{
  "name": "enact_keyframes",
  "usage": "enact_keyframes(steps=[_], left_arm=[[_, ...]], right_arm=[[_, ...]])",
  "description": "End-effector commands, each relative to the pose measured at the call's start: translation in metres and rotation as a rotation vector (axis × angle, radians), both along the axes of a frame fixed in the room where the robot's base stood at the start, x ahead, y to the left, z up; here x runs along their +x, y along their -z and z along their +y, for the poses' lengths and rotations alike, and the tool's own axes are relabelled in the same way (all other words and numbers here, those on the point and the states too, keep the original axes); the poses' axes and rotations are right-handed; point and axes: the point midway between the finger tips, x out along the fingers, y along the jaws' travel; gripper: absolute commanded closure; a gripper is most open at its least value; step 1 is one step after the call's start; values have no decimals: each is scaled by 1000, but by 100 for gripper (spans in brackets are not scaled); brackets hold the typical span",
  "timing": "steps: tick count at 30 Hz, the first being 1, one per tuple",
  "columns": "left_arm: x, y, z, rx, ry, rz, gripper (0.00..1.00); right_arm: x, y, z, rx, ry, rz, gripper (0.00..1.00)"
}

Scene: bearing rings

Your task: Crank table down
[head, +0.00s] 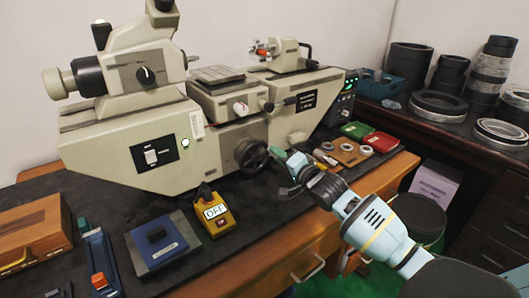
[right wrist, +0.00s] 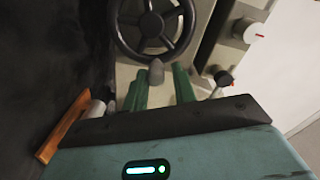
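A dark handwheel (head: 251,155) sits on the front of the beige measuring machine, below its small table (head: 217,74). In the right wrist view the handwheel (right wrist: 152,22) is at the top, with its grey crank handle (right wrist: 156,71) pointing toward me from the lower rim. My right gripper (head: 281,168) is just right of the wheel in the head view. In the wrist view its green fingers (right wrist: 159,82) stand apart on either side of the handle's end, with gaps showing; I see no firm grip. My left gripper is not in view.
A yellow box marked OFF (head: 215,212), a blue block (head: 158,240) and a wooden case (head: 33,237) lie on the dark mat left of my arm. A wooden tray with rings (head: 343,152) lies to the right. A white knob (right wrist: 249,31) and a black-tipped lever (right wrist: 222,77) are near the fingers.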

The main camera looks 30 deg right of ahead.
Motion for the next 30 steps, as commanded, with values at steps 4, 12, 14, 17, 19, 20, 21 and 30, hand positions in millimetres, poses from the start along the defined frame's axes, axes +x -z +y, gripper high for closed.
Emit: enact_keyframes(steps=[4,12,14,17,19,20,21,30], left_arm=[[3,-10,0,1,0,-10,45],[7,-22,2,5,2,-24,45],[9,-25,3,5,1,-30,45],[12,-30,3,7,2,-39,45],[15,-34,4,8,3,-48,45],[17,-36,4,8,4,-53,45],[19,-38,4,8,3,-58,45],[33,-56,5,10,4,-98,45]], right_arm=[[0,-13,4,-125,-1,-21,75],[0,-22,11,-363,-1,-39,75],[-1,-24,13,-418,-1,-44,75],[-1,-26,18,-517,-1,-51,75],[-1,-28,20,-586,-1,-57,75],[-1,-28,21,-618,-1,-59,75],[-1,-29,23,-660,0,-61,75],[-3,-34,41,-1032,0,-91,75]])
